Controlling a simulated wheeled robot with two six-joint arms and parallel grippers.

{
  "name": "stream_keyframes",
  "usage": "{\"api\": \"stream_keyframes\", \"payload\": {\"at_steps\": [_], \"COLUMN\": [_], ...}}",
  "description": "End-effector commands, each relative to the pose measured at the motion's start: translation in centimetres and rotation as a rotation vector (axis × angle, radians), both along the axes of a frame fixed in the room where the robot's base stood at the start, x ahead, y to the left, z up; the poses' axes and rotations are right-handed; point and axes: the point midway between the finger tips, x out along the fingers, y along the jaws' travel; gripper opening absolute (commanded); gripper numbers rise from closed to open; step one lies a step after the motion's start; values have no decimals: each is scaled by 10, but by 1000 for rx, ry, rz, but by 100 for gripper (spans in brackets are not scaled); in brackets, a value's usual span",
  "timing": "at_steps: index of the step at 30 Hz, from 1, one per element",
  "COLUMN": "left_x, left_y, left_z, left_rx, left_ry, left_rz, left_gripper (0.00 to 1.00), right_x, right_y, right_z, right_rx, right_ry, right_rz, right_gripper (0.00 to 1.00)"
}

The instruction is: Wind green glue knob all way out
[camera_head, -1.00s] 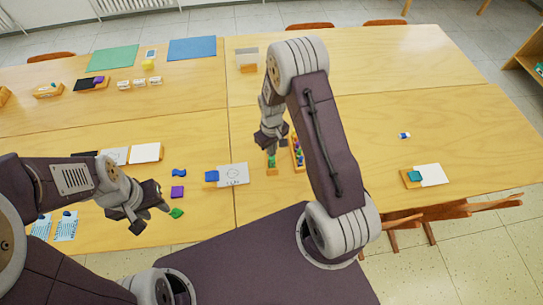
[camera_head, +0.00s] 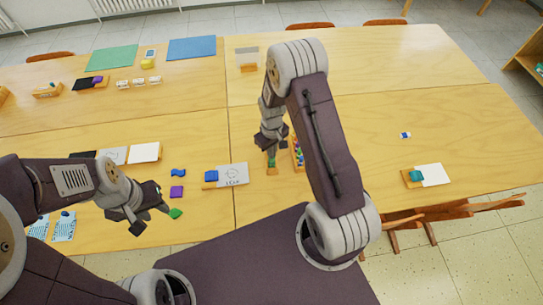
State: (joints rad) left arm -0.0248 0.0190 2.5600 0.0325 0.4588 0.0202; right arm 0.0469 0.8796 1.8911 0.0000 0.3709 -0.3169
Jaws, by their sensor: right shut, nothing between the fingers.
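A small green piece (camera_head: 271,162) shows on an orange-yellow block (camera_head: 271,171) on the table, right of the middle seam. It is small in the picture, and I cannot tell how far its knob is wound. My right gripper (camera_head: 272,148) points down just above the green piece and is shut, partly hiding it. I cannot tell whether the fingers touch it. My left gripper (camera_head: 150,214) hangs over the front left of the table, apart from that piece. Its fingertips look spread, with nothing seen between them.
A tray of coloured pieces (camera_head: 298,154) stands close right of the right gripper, partly behind my arm. A card (camera_head: 233,174) with a blue block lies to the left. Green (camera_head: 175,213), purple (camera_head: 177,191) and blue (camera_head: 178,173) pieces lie near the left gripper. The right table is mostly clear.

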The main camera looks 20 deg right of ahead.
Motion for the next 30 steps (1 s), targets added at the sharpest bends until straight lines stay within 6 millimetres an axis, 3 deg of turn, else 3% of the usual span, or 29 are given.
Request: {"api": "stream_keyframes", "payload": {"at_steps": [25,26,30], "left_x": [0,0,0], "left_y": [0,0,0], "left_z": [7,7,7], "left_rx": [0,0,0], "left_ry": [0,0,0], "left_rz": [0,0,0], "left_gripper": [36,36,36], "right_x": [0,0,0], "right_y": [0,0,0], "right_z": [7,7,7], "right_rx": [0,0,0], "right_ry": [0,0,0], "right_rz": [0,0,0], "right_gripper": [0,6,44]}}
